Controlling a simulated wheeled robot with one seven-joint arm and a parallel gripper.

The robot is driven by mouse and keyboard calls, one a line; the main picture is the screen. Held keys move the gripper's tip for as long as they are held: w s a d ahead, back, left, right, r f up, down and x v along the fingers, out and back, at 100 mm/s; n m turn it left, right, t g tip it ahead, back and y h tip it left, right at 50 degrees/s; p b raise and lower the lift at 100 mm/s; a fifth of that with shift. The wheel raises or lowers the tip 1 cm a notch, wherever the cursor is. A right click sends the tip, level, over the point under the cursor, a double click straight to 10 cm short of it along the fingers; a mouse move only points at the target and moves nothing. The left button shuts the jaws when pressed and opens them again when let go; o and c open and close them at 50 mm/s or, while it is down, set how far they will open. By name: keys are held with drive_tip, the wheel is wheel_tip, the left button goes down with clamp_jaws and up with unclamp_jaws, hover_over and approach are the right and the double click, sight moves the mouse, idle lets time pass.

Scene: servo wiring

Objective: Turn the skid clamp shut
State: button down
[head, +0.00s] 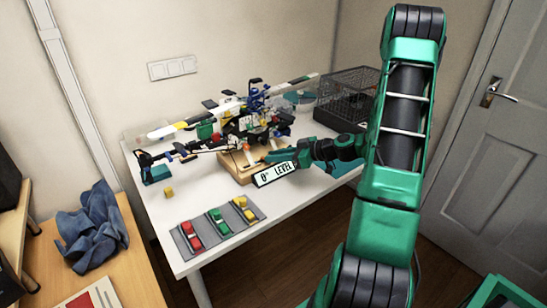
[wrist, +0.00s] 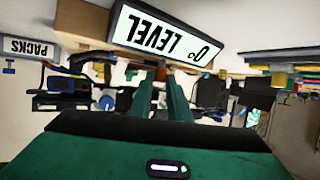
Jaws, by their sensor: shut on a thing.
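A model helicopter (head: 250,115) with blue, white, green and black parts stands over a wooden block (head: 232,168) on the white table. My gripper (head: 270,157) reaches in from the right, low beside the helicopter and just behind the "0° LEVEL" sign (head: 275,174). In the wrist view the two green fingers of my gripper (wrist: 160,82) are close together on a small orange-brown part (wrist: 160,72), which looks like the skid clamp. Most of it is hidden by the fingers, so its turn angle cannot be told. The sign (wrist: 167,38) also shows in the wrist view, upside down.
A grey tray (head: 184,243) with red, green and yellow pieces lies at the table's front. A small yellow cube (head: 168,192) lies left. A black wire basket (head: 345,98) stands at the back right. A "PACKS" sign (wrist: 30,48) shows in the wrist view.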

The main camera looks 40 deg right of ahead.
drive_tip(key=shift+s+a+m+t+h, duration=0.15)
drive_tip(key=shift+m+t+h, duration=0.15)
drive_tip(key=shift+m+h, duration=0.4)
drive_tip(key=shift+w+a+m+t+h, duration=0.1)
drive_tip(key=shift+m+t+h, duration=0.2)
drive_tip(key=shift+m+h, duration=0.4)
drive_tip(key=shift+s+a+m+t+h, duration=0.15)
drive_tip(key=shift+m+t+h, duration=0.15)
drive_tip(key=shift+m+h, duration=0.4)
drive_tip(key=c, duration=1.7)
unclamp_jaws()
drive_tip(key=shift+o, duration=0.2)
